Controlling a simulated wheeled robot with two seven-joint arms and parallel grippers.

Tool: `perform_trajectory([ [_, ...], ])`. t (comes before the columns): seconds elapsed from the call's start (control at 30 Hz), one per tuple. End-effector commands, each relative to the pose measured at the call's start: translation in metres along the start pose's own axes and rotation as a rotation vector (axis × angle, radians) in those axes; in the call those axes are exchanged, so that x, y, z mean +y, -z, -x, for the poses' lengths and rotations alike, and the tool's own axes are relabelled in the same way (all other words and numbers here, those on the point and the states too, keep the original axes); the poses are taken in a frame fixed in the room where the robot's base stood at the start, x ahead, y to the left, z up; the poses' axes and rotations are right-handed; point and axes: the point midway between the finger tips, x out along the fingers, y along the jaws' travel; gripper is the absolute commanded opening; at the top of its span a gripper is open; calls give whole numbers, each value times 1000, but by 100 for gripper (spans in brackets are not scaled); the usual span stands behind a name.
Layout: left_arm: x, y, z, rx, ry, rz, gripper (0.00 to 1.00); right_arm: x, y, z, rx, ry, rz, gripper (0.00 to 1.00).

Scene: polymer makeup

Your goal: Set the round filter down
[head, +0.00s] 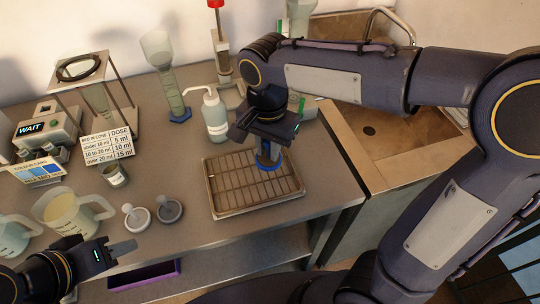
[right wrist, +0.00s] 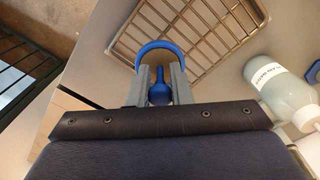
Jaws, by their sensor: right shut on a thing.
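The round filter (right wrist: 158,48) has a blue rim and a blue knob. My right gripper (right wrist: 161,87) is shut on the knob, which shows between its two fingers in the right wrist view. In the head view the blue filter (head: 268,165) is just below my right gripper (head: 266,150), over the right part of the slatted drying tray (head: 222,213). I cannot tell whether it touches the slats. My left gripper (head: 121,248) is low at the left, near the counter's front edge, apart from the filter; its opening is unclear.
A pump bottle (head: 215,117) stands just behind the tray. Two round knobbed pieces, one white (head: 137,218) and one grey (head: 170,209), lie left of it. A measuring jug (head: 68,210) stands further left. The sink (head: 385,135) is at the right.

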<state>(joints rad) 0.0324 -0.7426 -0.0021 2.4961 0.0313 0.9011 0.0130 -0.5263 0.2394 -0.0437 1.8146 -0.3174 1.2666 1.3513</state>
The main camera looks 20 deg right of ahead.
Motion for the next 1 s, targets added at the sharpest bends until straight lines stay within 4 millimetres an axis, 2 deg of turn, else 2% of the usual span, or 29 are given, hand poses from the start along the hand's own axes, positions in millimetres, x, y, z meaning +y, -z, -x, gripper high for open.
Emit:
perform_trajectory([
  [0.03,-1,-1,-1,0,0,0,36,-1,6,-8,-1,-3,-2,0],
  [0.33,-2,-2,-3,0,0,0,36,-6,24,-32,-1,-2,-2,0],
  [0.5,-3,-4,-7,0,0,0,36,-5,23,-56,-1,-1,1,0],
  [0.97,-4,-5,-10,0,0,0,36,-5,23,-64,0,1,1,0],
  [1.0,-4,-4,-8,0,0,0,36,-5,23,-62,0,1,1,24],
])
